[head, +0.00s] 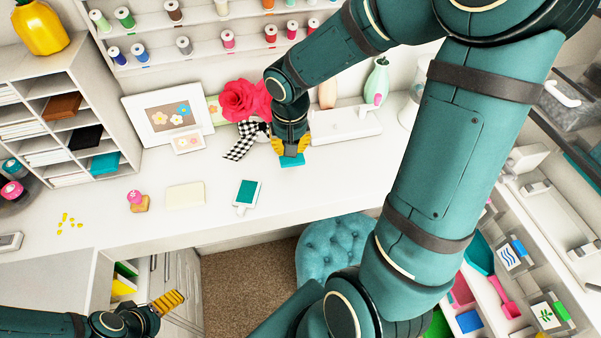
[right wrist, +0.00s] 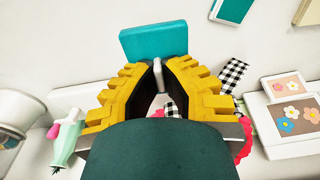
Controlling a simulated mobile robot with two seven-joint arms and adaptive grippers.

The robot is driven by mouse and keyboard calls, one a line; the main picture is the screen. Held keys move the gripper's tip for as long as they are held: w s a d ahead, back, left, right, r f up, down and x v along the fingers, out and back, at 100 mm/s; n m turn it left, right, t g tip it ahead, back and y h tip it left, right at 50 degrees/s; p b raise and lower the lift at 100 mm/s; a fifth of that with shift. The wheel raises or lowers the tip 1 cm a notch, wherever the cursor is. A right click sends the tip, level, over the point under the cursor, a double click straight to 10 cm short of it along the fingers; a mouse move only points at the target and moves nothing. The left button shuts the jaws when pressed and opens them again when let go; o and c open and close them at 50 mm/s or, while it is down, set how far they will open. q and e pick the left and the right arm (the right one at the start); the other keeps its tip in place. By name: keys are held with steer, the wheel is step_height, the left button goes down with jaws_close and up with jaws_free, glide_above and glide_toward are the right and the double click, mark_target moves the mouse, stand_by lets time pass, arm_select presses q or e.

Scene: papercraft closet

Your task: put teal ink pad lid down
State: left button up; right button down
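The teal ink pad lid (head: 292,161) is at my right gripper (head: 290,148), low over the white desk or on it; I cannot tell if it touches. In the right wrist view the lid (right wrist: 153,40) is a flat teal slab with a pale tab (right wrist: 157,75) between the fingertips of the right gripper (right wrist: 158,68), which is shut on it. The open ink pad (head: 247,193), teal in a white case, lies on the desk left of and nearer than the lid; part shows in the right wrist view (right wrist: 232,8). My left gripper (head: 168,301) is low at the left, its finger gap unclear.
A pink paper flower (head: 245,100), checkered ribbon (head: 241,145) and picture frames (head: 168,118) stand behind and left. A white device (head: 340,126) and green bottle (head: 377,82) are behind right. A cream block (head: 185,195) and stamp (head: 137,202) lie left. The desk front is clear right of the pad.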

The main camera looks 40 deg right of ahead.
mark_target(294, 178)
steer(key=shift+s+d+f, duration=0.15)
steer(key=shift+s+d, duration=0.05)
steer(key=shift+d, duration=0.15)
step_height(294, 178, down, 9)
steer(key=shift+f+b, duration=0.1)
steer(key=shift+b, duration=1)
steer(key=shift+f, duration=0.35)
steer(key=shift+r, duration=0.1)
steer(key=shift+f, duration=0.2)
steer(key=c, duration=1.1)
jaws_free()
steer(key=shift+c, duration=0.2)
